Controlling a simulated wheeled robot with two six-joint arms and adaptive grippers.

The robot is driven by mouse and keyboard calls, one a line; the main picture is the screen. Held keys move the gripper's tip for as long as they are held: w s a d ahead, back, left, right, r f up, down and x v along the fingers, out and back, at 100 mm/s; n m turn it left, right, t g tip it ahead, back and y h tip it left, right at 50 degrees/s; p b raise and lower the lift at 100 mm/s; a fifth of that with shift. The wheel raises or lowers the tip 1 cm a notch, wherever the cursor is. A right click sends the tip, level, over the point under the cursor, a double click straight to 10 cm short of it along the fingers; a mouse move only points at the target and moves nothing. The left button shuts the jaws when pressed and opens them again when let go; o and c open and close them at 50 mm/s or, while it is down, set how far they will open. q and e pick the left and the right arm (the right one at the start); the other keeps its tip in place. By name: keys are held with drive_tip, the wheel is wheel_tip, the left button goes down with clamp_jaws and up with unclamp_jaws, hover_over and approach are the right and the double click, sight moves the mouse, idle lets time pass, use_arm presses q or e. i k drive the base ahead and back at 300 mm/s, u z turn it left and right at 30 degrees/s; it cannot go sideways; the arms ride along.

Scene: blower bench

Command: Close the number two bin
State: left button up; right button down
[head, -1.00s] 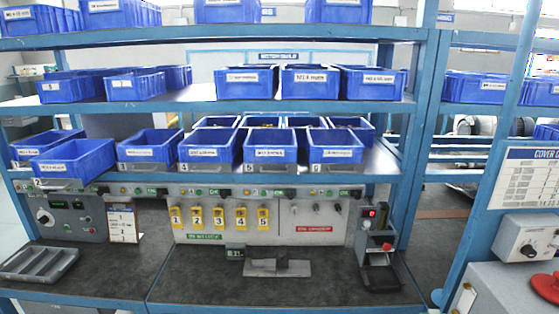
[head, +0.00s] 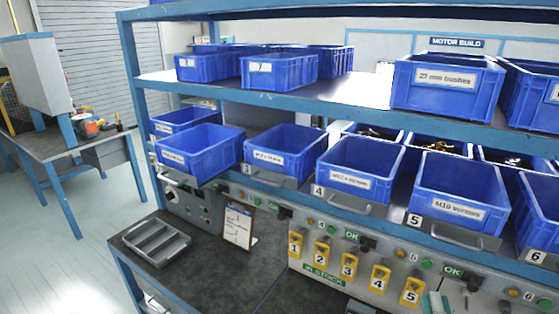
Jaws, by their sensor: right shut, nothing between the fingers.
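The number two bin (head: 198,152) is a blue open-topped bin at the left end of the front row on the middle shelf, left of the bin over the number 3 tag. It juts out past the shelf's front edge, further than its neighbours, and hides its own number tag. Its top is open and its front label is too blurred to read. My right gripper (head: 436,303) shows only as pale fingertips at the bottom edge, right of the yellow number 5 tag. It is shut and empty, well apart from the bin. My left gripper is out of view.
Bin three (head: 284,152), bin four (head: 358,170) and bin five (head: 462,195) stand to the right. Below are a grey tray (head: 156,240), a clipboard (head: 239,224) and a control panel with yellow tags. The upper shelf (head: 290,100) overhangs. Floor is free at left.

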sight(194, 156)
drive_tip(key=u, duration=0.65)
drive_tip(key=i, duration=0.65)
drive_tip(key=u, duration=1)
drive_tip(key=i, duration=0.3)
drive_tip(key=u, duration=0.3)
